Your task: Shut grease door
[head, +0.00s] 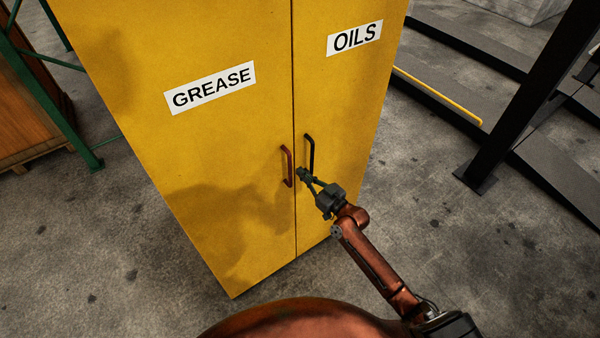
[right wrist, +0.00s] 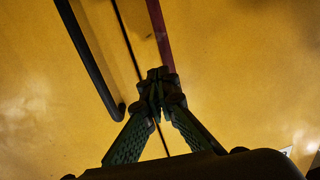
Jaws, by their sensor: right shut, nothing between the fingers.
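The yellow grease door (head: 220,140) bears a white GREASE label and fills the left of the cabinet front in the head view. It lies about flush with the oils door (head: 340,90), with a thin dark seam between them. The grease door has a red handle (head: 287,167); the oils door has a black handle (head: 309,153). My right gripper (head: 301,173) is shut and empty, at the seam between the lower ends of the handles. In the right wrist view its closed fingertips (right wrist: 160,88) overlap the red handle's end (right wrist: 161,40); I cannot tell whether they touch. My left gripper is not in view.
A green rack (head: 45,95) with a wooden crate (head: 28,115) stands at the left. A dark post (head: 520,90) and low dark rails with a yellow bar (head: 440,97) are at the right. Bare concrete floor lies around the cabinet.

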